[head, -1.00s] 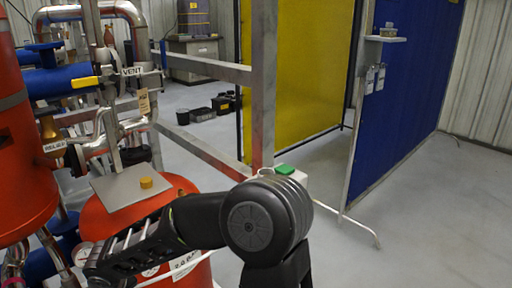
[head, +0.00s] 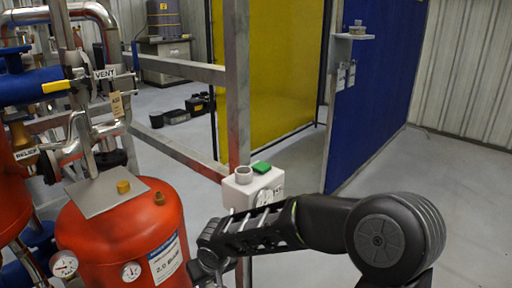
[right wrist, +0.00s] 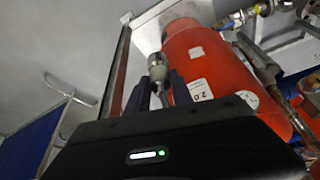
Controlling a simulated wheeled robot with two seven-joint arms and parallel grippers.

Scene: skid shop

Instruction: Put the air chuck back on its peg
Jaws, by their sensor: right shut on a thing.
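My right gripper (right wrist: 160,92) is shut on the air chuck (right wrist: 157,68), a small silvery metal fitting standing up between the dark fingers in the right wrist view. In the head view my right arm reaches in from the right, and its hand (head: 207,262) is at the bottom edge, just right of the red tank (head: 122,235); the fingers and the chuck cannot be made out there. I cannot make out the peg in either view. My left gripper is not in view.
A white box (head: 240,195) with a grey ring and a green piece on top stands behind my forearm, by a grey upright post (head: 237,90). Pipes and valves crowd the left. A blue screen (head: 380,95) stands at the right. Floor lies open between.

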